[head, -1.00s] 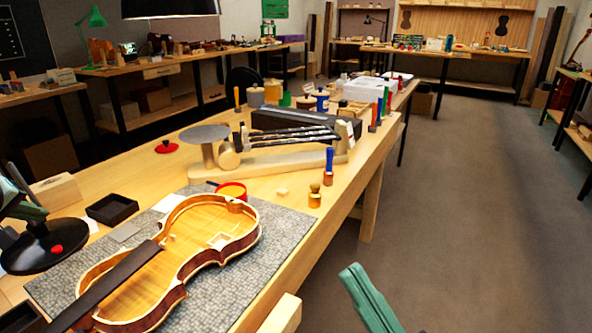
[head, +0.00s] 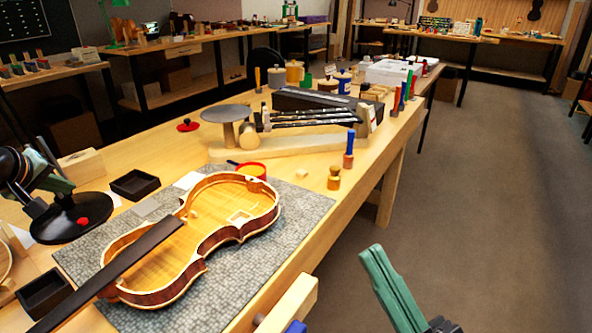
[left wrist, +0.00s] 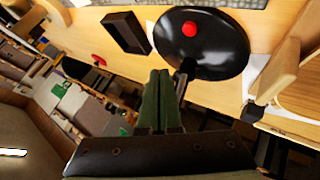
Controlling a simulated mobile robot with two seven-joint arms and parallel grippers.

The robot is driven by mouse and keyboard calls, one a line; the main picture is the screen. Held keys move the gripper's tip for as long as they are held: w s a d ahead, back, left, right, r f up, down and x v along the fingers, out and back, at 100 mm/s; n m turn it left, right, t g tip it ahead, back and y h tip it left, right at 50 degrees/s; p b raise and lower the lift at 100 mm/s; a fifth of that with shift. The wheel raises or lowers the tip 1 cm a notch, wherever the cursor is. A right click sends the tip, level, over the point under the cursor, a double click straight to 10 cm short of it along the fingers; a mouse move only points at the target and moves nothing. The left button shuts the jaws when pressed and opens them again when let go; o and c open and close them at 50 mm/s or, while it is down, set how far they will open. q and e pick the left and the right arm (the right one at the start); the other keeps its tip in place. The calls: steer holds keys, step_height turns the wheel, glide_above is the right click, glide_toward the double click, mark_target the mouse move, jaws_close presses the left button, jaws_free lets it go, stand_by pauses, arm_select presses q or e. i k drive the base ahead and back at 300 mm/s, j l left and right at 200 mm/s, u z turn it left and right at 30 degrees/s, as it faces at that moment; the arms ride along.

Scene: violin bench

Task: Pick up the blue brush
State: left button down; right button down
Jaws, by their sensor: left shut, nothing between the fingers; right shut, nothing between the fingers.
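My left gripper (head: 58,186) is at the left, beside the black round base (head: 75,222). In the left wrist view its green fingers (left wrist: 160,74) are shut and empty, pointing at that base. My right gripper (head: 374,250) is shut and empty over the floor, right of the bench.
An open violin body (head: 225,205) lies on a grey mat (head: 285,240). A black tray (head: 135,184) stands beside the round base. A wooden stand with dark rods (head: 310,144) crosses the bench further back. Bare bench top (head: 300,205) lies right of the mat.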

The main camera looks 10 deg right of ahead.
mark_target(349, 157)
steer(key=k+l, duration=0.8)
